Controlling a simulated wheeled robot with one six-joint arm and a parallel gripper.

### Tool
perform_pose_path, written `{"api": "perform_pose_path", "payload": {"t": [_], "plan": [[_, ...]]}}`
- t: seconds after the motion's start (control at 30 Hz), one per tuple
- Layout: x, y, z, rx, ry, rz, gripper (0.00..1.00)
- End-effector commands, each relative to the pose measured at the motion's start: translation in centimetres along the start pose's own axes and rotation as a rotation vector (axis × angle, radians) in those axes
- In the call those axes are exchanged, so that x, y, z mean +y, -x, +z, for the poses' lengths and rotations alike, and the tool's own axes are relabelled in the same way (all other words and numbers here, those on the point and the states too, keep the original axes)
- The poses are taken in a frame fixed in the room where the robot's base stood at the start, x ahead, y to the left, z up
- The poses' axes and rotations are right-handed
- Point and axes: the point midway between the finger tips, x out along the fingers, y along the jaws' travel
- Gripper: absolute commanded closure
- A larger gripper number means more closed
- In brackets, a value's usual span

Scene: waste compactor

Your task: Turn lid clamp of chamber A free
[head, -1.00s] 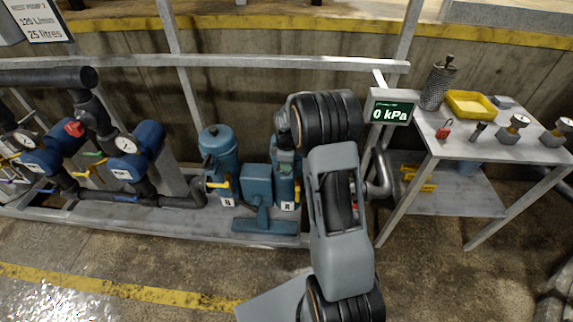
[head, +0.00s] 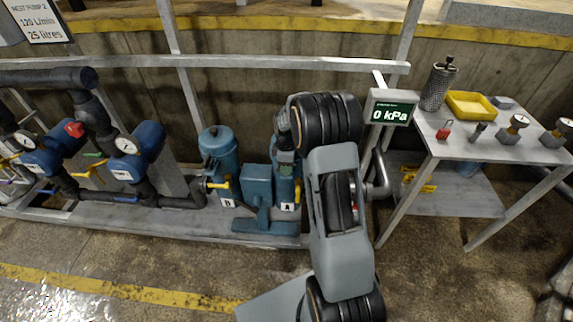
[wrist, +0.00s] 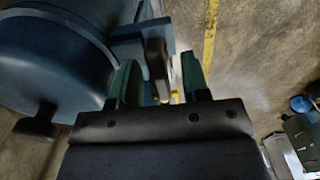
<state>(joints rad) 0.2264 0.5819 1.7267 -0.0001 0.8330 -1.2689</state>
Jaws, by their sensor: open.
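Chamber A (head: 285,190) is a blue canister with a white label A, partly hidden behind my arm in the head view. In the wrist view its round blue lid (wrist: 50,55) fills the left side, with a dark knob (wrist: 37,122) at its edge. A grey upright piece (wrist: 157,68), apparently the lid clamp, stands beside the lid. My gripper (wrist: 160,78) is open, with one green finger on each side of this piece. Chamber B (head: 218,160) stands to the left, with a yellow-handled valve.
A blue box-shaped unit (head: 257,185) stands between the chambers. A display (head: 391,112) on a post reads 0 kPa. A grey table (head: 470,145) at right holds a yellow tray (head: 470,104), a mesh cylinder (head: 438,86) and gauges. A metal rail (head: 230,61) runs behind.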

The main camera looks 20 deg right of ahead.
Motion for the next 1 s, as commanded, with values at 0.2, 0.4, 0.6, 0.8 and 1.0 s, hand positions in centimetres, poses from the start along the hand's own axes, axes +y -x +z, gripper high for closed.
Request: {"api": "perform_pose_path", "payload": {"t": [0.2,0.4,0.6,0.8,1.0], "plan": [[0.1,2.1,0.0,0.001,0.0,0.005,0.58],[0.1,6.2,0.0,0.002,0.0,0.006,0.58],[0.1,10.1,0.0,0.001,0.0,0.005,0.58],[0.1,12.6,0.0,0.001,0.0,0.002,0.58],[0.0,13.7,0.0,0.0,0.0,0.001,0.58]]}}
